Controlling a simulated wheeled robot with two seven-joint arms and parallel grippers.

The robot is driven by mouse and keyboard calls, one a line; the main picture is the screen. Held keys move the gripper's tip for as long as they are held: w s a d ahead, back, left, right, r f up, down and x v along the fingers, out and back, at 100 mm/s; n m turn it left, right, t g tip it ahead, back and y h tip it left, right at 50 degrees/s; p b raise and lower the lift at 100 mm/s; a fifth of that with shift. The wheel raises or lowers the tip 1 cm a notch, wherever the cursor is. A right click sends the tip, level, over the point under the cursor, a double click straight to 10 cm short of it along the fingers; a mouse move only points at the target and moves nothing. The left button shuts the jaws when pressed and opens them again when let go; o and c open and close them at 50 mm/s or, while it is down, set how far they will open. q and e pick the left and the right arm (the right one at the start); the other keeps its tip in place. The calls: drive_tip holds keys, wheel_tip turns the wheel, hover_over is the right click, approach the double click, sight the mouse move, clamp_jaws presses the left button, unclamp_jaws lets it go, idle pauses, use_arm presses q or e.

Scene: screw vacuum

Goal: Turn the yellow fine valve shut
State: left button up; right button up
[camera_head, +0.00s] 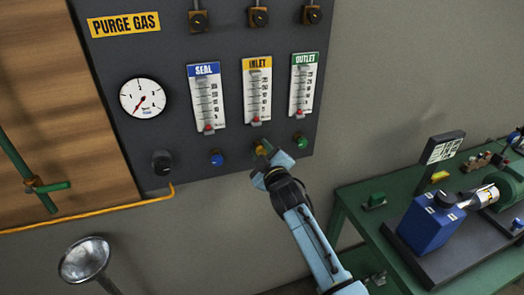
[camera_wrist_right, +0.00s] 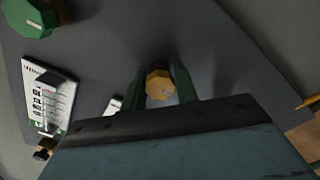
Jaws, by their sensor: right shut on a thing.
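The yellow fine valve (camera_head: 261,150) is a small knob low on the dark panel (camera_head: 230,35), under the yellow-labelled INLET gauge (camera_head: 257,92). In the right wrist view the yellow valve (camera_wrist_right: 159,85) shows as a faceted knob between two green fingers. My right gripper (camera_head: 264,153) reaches up to it from below and is shut on it. The gripper partly covers the knob in the head view. In the right wrist view the right gripper (camera_wrist_right: 160,90) has one finger on each side of the knob. My left gripper is not in view.
A blue knob (camera_head: 216,158) and a green knob (camera_head: 300,140) flank the yellow one. A black knob (camera_head: 162,162) and a round dial (camera_head: 142,98) sit at the left. A green bench (camera_head: 350,205) with a blue pump (camera_head: 428,222) stands at the right.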

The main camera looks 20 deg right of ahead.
drive_tip(key=shift+m, duration=0.3)
drive_tip(key=o, duration=1)
drive_tip(key=s, duration=1.3)
drive_tip(key=shift+s+d, duration=0.2)
drive_tip(key=shift+s, duration=0.05)
